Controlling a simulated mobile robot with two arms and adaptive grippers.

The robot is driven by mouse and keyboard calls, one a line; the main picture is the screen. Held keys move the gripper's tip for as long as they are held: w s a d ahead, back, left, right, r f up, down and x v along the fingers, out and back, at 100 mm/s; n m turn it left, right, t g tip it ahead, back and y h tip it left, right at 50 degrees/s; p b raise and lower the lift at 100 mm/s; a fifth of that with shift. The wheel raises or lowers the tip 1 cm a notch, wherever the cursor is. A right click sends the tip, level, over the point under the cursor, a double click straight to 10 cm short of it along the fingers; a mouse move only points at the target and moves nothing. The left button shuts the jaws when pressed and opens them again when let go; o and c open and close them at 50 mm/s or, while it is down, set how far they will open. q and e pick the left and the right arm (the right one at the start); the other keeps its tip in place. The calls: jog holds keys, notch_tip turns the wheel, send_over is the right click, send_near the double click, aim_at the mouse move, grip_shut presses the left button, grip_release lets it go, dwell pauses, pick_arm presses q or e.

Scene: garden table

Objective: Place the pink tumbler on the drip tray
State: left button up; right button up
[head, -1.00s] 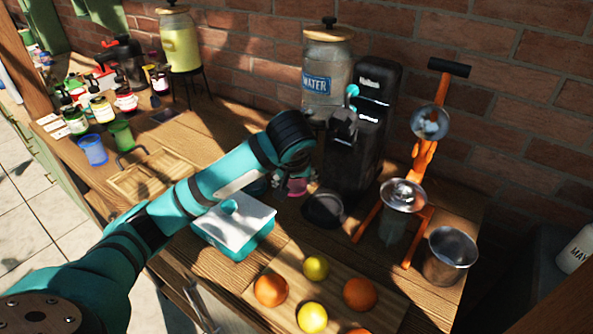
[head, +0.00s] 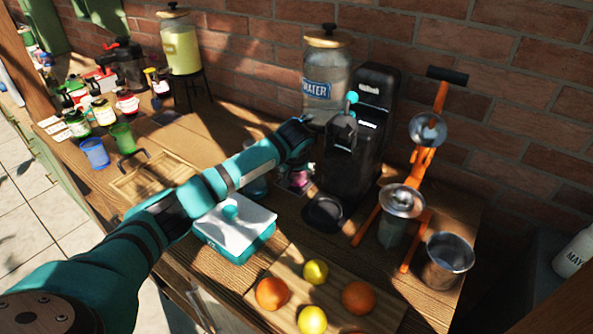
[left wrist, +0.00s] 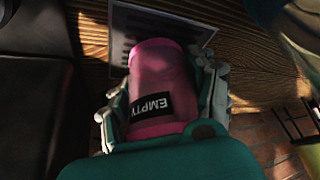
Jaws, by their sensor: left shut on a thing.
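The pink tumbler (head: 299,180) is in my left gripper (head: 293,184), in front of the water dispenser and left of the black machine. In the left wrist view the tumbler (left wrist: 160,65) shows a black label reading EMPTY. The fingers of the left gripper (left wrist: 163,88) are shut on both its sides. A grey slotted plate, which looks like the drip tray (left wrist: 148,22), lies on the wood behind the tumbler in that view. The tumbler hides part of it, and I cannot tell whether they touch. My right gripper is not in view.
The water dispenser (head: 326,75) and black machine (head: 362,150) stand close by, with a black round dish (head: 324,212) in front. A teal box with white lid (head: 236,225) sits beneath my left arm. An orange press (head: 425,150) and fruit board (head: 340,278) are to the right.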

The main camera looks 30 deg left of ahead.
pick_arm(q)
jog(key=shift+s, duration=0.1)
jog(key=o, duration=1.2)
jog(key=shift+f, duration=0.1)
jog(key=shift+o, duration=0.2)
jog(key=shift+r, duration=0.2)
jog(key=b+v, duration=0.1)
jog(key=v, duration=1.1)
